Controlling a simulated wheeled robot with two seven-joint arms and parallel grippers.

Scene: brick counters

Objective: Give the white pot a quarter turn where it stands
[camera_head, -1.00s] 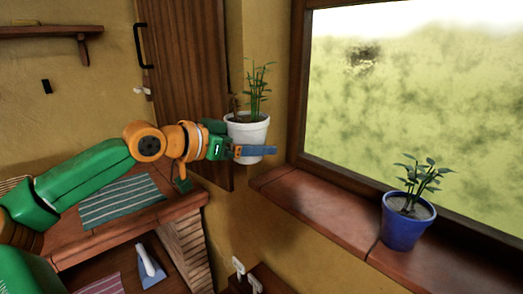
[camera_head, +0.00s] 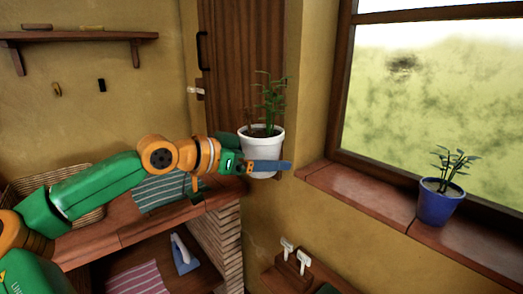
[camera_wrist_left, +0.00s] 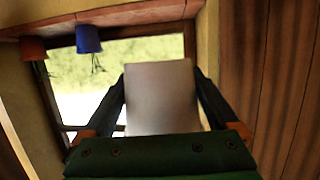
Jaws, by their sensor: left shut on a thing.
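The white pot (camera_head: 266,143) with a leafy green plant (camera_head: 268,95) is upright in my left gripper (camera_head: 268,167). The left fingers are shut on its sides. In the left wrist view the white pot (camera_wrist_left: 160,95) fills the space between the two dark fingers (camera_wrist_left: 162,98). The pot is left of the window sill (camera_head: 380,208) and apart from it. It appears to be in the air beside the right end of the brick counter (camera_head: 226,240), with no support visible beneath it. My right gripper is out of view.
A blue pot (camera_head: 439,205) with a plant stands on the sill, with bare sill to its left. A reddish pot (camera_wrist_left: 33,50) shows beside it in the left wrist view. A striped cloth (camera_head: 160,190) and a basket (camera_head: 75,205) are on the counter. A wooden cupboard door (camera_head: 240,60) is behind.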

